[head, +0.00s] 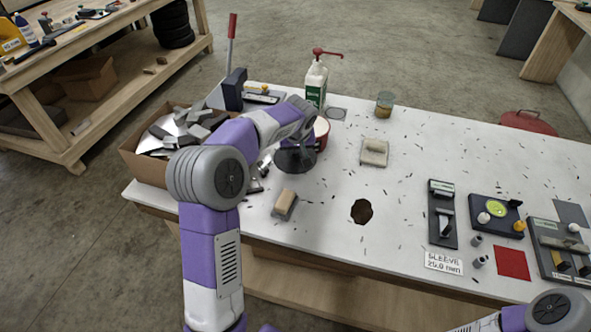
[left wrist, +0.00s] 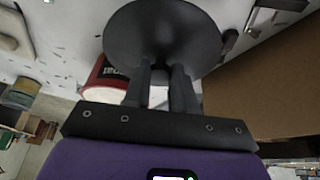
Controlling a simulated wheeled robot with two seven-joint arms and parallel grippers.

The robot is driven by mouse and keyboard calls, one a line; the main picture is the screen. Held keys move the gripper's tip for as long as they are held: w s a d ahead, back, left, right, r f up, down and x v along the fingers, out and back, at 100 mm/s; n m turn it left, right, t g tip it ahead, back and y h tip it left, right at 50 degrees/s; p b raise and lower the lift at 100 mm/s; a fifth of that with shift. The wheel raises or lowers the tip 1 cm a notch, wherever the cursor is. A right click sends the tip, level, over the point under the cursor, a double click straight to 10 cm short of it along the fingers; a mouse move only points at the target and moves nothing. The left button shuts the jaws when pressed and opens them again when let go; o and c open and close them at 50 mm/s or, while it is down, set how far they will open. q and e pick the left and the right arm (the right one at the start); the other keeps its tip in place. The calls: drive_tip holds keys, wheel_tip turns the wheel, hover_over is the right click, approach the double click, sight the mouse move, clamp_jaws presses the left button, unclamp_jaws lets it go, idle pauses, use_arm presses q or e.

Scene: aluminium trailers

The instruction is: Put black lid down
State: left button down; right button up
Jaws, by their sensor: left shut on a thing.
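The black lid (left wrist: 163,32) is a round dark disc held between the fingers of my left gripper (left wrist: 160,85) in the left wrist view. In the head view the lid (head: 294,160) is a dark round shape under my left gripper (head: 298,146), over the back left part of the white table (head: 330,205). A red can (head: 321,130) stands just behind and right of the lid, partly hidden by my arm; it also shows in the left wrist view (left wrist: 104,78). I cannot tell whether the lid touches the table. My right gripper is out of view.
A cardboard box (head: 143,166) of metal scraps stands at the left. A pump bottle (head: 316,82) and a jar (head: 384,104) stand at the back. A wood-backed brush (head: 285,203) lies in front; a dark-edged hole (head: 362,211) is nearby. Tools fill the right side.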

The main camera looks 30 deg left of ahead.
sight(296, 161)
use_arm(q)
wheel_tip(296, 161, down, 6)
drive_tip(key=shift+f+b, duration=0.2)
drive_tip(key=shift+b, duration=0.6)
drive_tip(key=shift+f, duration=0.2)
drive_tip(key=c, duration=0.9)
unclamp_jaws()
drive_tip(key=shift+r, duration=0.15)
